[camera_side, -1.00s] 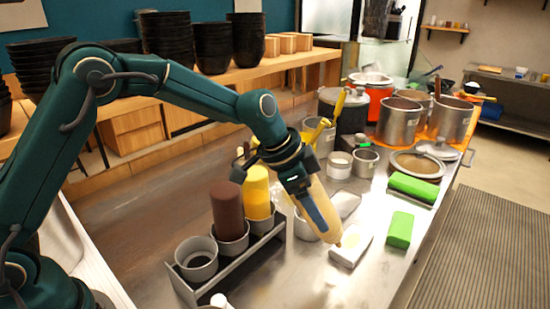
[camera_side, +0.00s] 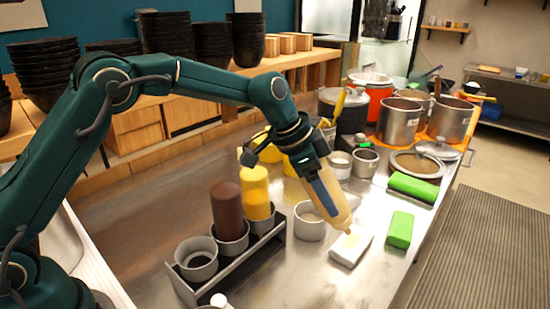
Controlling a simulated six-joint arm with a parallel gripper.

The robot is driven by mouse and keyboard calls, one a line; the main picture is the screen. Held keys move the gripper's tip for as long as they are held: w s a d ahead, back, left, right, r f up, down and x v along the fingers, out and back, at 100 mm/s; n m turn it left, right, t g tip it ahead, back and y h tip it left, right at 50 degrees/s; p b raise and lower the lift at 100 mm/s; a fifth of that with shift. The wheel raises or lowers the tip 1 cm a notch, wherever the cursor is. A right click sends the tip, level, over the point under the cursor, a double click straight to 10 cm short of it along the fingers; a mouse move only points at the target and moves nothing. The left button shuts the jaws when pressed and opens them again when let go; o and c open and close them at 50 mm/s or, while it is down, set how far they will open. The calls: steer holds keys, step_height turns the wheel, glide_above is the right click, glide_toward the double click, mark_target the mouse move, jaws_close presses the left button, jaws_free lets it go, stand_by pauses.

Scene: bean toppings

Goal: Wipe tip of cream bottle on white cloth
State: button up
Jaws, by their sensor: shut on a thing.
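My gripper (camera_side: 312,165) is shut on the cream bottle (camera_side: 329,196), a pale tan bottle tilted with its tip pointing down and right. The white cloth (camera_side: 351,249) lies as a folded block on the steel counter, right of the middle. The bottle's tip is at the cloth's upper edge; I cannot tell whether it touches. The gripper's fingers are partly hidden behind the bottle and wrist.
A rack (camera_side: 233,266) holds a brown bottle (camera_side: 227,205), a yellow bottle (camera_side: 256,190) and an empty cup (camera_side: 197,257). A grey cup (camera_side: 309,222) stands left of the cloth. Green blocks (camera_side: 399,229) lie to the right. Steel pots (camera_side: 399,121) stand behind.

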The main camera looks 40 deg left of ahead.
steer(key=shift+w+f, duration=0.25)
steer(key=shift+w, duration=0.7)
steer(key=shift+w+a+f, duration=0.15)
steer(key=shift+w+f, duration=0.25)
steer(key=shift+f, duration=2.2)
steer(key=shift+f, duration=0.7)
steer(key=shift+s, duration=2.65)
steer(key=shift+w+r, duration=0.1)
steer(key=shift+r, duration=2.95)
